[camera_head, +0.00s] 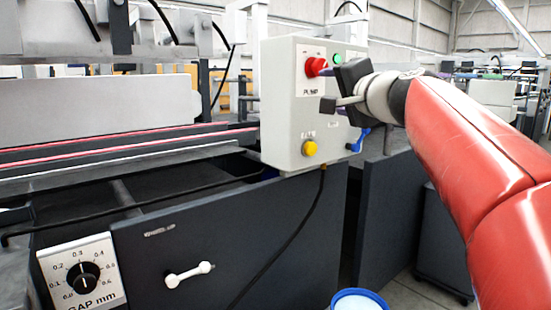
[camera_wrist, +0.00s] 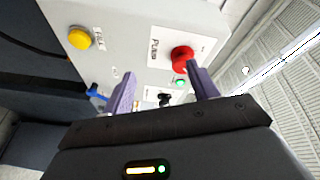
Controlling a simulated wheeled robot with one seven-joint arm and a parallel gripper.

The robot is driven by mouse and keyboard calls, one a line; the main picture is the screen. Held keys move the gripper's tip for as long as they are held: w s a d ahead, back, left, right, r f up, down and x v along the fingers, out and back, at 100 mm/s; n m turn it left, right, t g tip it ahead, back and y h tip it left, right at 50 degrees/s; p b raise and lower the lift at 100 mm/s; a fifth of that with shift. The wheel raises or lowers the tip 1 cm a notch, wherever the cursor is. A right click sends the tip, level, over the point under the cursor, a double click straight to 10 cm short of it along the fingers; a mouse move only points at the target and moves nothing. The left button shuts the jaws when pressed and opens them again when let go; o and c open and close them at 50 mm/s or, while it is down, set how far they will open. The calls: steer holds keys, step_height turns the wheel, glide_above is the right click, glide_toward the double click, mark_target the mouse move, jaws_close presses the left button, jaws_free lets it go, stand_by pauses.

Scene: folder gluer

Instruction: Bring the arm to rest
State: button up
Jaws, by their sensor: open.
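My red arm reaches in from the right in the head view, with my gripper (camera_head: 335,104) in front of the grey control box (camera_head: 284,128). In the wrist view my gripper (camera_wrist: 163,90) is open, its two purple-grey fingers apart with nothing between them. The red knob (camera_wrist: 182,56) on the box, by the PUMP label, is close to the right finger in that view; I cannot tell whether they touch. The red knob also shows in the head view (camera_head: 315,67), just above and left of my gripper.
The box also carries a green button (camera_head: 337,58), a yellow button (camera_head: 310,148) and a blue lever (camera_head: 358,140). A gap dial (camera_head: 83,277) and a white handle (camera_head: 189,274) sit on the dark machine front. A blue-rimmed bucket (camera_head: 359,299) stands below. Grey floor shows at lower right.

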steer(key=s+a+f+n+g+h, duration=0.1)
steer(key=s+a+f+n+g, duration=0.15)
steer(key=s+f, duration=0.65)
steer(key=s+a+f+n+g, duration=0.2)
steer(key=s+f+n+g, duration=0.15)
steer(key=f, duration=0.85)
steer(key=s+d+f+n+g+h, duration=0.2)
steer(key=s+f, duration=0.6)
steer(key=f, duration=0.1)
steer(key=s+d+f+n+g+h, duration=0.1)
steer(key=s+d+f+n+g, duration=0.1)
steer(key=s+f, duration=0.6)
step_height(320, 180, down, 2)
steer(key=shift+d+f+g+h, duration=0.15)
steer(key=shift+f+g+h, duration=0.2)
steer(key=shift+g, duration=0.45)
steer(key=shift+s, duration=0.2)
steer(key=shift+c, duration=0.5)
